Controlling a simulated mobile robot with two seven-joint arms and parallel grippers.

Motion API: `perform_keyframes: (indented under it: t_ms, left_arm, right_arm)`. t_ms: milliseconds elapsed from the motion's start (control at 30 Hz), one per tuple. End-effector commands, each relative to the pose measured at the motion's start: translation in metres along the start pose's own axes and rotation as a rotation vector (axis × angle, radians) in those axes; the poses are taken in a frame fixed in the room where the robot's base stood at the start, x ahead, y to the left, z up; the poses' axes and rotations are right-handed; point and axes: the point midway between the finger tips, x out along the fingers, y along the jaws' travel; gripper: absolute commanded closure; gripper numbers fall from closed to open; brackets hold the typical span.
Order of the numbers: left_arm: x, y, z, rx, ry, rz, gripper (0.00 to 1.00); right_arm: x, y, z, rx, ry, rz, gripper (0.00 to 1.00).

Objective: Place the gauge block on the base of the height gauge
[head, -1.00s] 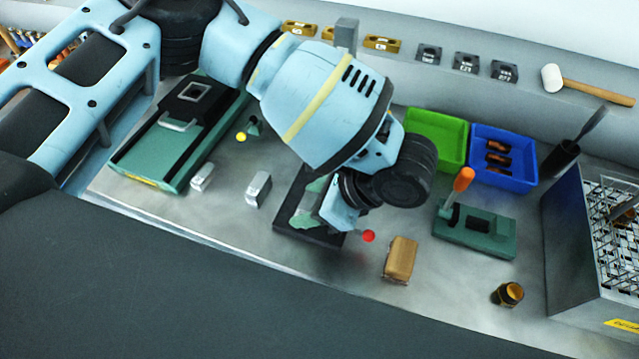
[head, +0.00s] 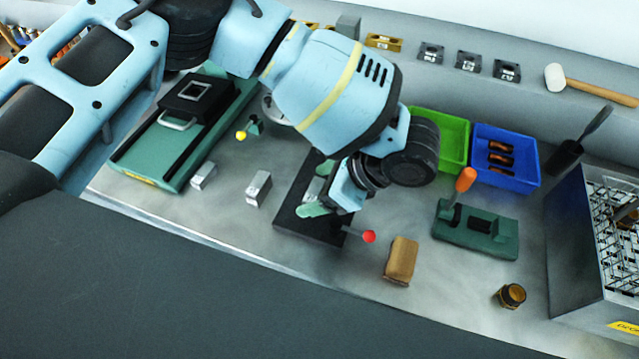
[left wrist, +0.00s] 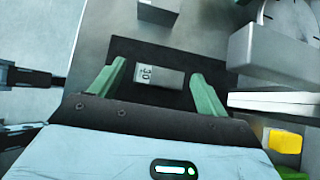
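The gauge block (left wrist: 157,77), a grey block marked 30, lies flat on the black base (left wrist: 125,47) of the height gauge. My left gripper (left wrist: 158,86) is open, with its green fingers on either side of the block. A gap shows between the left finger and the block; the right finger is very close to it. In the head view my left gripper (head: 318,190) is low over the black base (head: 290,222), and my arm hides much of the gauge. The grey top of a post (head: 347,33) shows behind the arm. My right gripper is not seen.
Two other grey blocks (head: 258,188) (head: 203,176) stand left of the base. A red-knobbed lever (head: 369,236) sticks out at its right. A tan block (head: 400,260) and a green fixture (head: 475,230) are further right. A grey gauge part (left wrist: 275,50) is close beside the right finger.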

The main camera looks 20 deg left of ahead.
Motion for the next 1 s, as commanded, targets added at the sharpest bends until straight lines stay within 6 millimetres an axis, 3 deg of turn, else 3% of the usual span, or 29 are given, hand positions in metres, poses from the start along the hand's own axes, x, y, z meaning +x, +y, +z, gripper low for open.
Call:
perform_keyframes:
  t_ms: [367, 800, 1000]
  left_arm:
    - [-0.008, 0.000, 0.000, 0.000, 0.001, 0.000, 0.24]
    - [-0.089, 0.000, 0.000, 0.001, 0.002, -0.001, 0.24]
    - [-0.113, 0.000, 0.000, 0.001, 0.001, 0.000, 0.24]
  right_arm:
    - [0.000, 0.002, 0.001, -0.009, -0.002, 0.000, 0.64]
    - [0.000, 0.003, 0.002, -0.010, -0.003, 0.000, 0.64]
    - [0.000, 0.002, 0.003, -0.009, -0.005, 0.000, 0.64]
